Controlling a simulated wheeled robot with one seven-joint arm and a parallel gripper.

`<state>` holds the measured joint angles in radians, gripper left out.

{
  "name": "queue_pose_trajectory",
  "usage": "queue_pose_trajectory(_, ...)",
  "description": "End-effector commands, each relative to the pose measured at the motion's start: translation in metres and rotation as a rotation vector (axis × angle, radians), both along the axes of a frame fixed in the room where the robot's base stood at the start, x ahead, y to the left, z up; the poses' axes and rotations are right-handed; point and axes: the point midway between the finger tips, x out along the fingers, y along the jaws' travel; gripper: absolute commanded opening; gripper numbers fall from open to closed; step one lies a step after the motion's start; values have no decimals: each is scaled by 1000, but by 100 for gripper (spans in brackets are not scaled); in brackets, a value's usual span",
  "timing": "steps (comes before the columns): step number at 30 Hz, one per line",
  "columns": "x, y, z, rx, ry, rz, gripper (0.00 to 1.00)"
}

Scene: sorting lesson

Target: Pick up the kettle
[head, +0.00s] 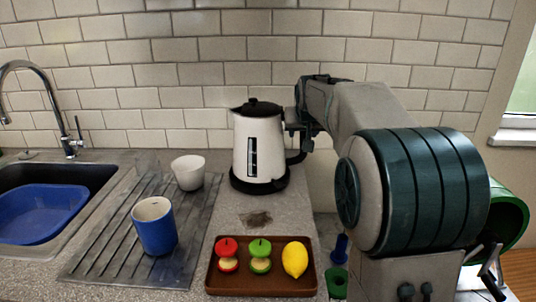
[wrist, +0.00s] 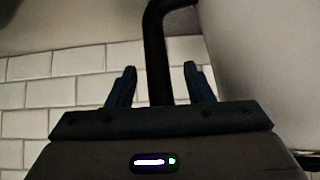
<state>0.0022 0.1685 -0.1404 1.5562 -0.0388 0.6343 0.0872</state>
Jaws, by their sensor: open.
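The white kettle (head: 255,150) with a black lid and black base stands upright at the back of the counter, near the tiled wall. Its black handle (head: 297,150) is on the right side. My gripper (head: 290,125) is at the handle's upper part, coming from the right. In the wrist view my gripper (wrist: 161,85) is open, with one finger on each side of the black kettle handle (wrist: 158,60). The fingers look apart from the handle. The kettle's pale body (wrist: 265,60) fills the right of that view.
A wooden tray (head: 262,288) holds a red apple, a green apple and a lemon. A blue cup (head: 154,228) and a white cup (head: 188,173) stand on the draining board. The sink with a blue basin (head: 40,212) is at left. A brown stain (head: 256,218) marks the counter.

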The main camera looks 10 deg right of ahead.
Motion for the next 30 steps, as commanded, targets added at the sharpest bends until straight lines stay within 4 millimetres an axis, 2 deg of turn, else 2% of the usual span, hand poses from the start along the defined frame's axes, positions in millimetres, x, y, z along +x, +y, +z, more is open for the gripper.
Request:
queue_pose_trajectory(1, 0, 0, 0, 0, 0, 0, 41)
queue_pose_trajectory(5, 0, 0, 0, 0, 0, 0, 5)
queue_pose_trajectory(6, 0, 0, 0, 0, 0, 0, 0)
queue_pose_trajectory(30, 0, 2, 1, 4, -2, 0, 0)
